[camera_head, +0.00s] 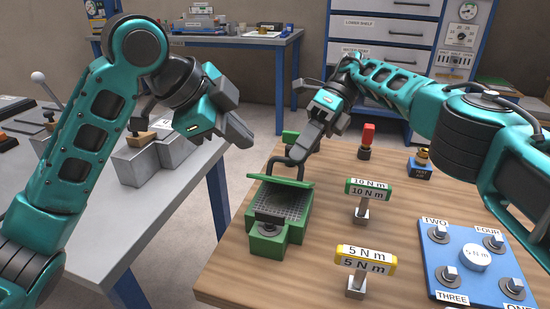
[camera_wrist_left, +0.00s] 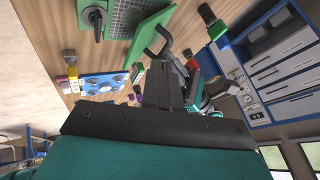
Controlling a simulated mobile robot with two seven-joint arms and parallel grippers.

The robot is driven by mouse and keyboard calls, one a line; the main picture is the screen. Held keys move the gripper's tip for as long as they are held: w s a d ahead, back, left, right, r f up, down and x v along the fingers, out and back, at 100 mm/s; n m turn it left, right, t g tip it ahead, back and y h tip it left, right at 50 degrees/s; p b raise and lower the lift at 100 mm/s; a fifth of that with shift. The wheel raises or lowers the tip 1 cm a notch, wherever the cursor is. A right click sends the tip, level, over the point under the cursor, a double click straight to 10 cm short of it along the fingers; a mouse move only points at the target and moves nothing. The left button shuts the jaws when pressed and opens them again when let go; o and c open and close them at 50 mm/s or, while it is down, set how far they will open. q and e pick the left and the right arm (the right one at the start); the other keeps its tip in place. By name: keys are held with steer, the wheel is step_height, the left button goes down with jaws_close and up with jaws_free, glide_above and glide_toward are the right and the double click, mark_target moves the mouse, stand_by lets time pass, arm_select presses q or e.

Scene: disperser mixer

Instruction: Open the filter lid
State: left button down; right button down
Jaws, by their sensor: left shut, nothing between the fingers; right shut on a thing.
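The green filter box (camera_head: 297,228) sits on the wooden table, with a grey mesh and a dark clamp knob (camera_head: 268,214) at its front. Its green lid (camera_head: 283,182) stands tilted up, and the mesh shows below it. The lid also shows in the left wrist view (camera_wrist_left: 140,36). A black curved handle (camera_head: 291,165) rises from the lid. My right gripper (camera_head: 299,153) is shut at this handle; the exact contact is small and partly hidden. My left gripper (camera_head: 240,137) is shut and empty, above and left of the box, apart from it.
A green 10 N m sign (camera_head: 367,188) and a yellow 5 N m sign (camera_head: 366,259) stand right of the box. A blue bolt plate (camera_head: 455,278) lies at the right. A grey table (camera_head: 150,215) with metal blocks is at the left. Table wood in front of the box is clear.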

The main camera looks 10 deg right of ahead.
mark_target(283, 161)
arm_select(q)
steer(key=shift+m, duration=0.3)
steer(key=x, duration=0.6)
steer(key=d+x, duration=0.1)
steer(key=x, duration=0.2)
steer(key=shift+s+r, duration=0.25)
steer(key=shift+s, duration=0.15)
steer(key=shift+w, duration=0.1)
steer(key=shift+w+d+r, duration=0.15)
steer(key=shift+w+d, duration=0.05)
steer(key=shift+w, duration=0.35)
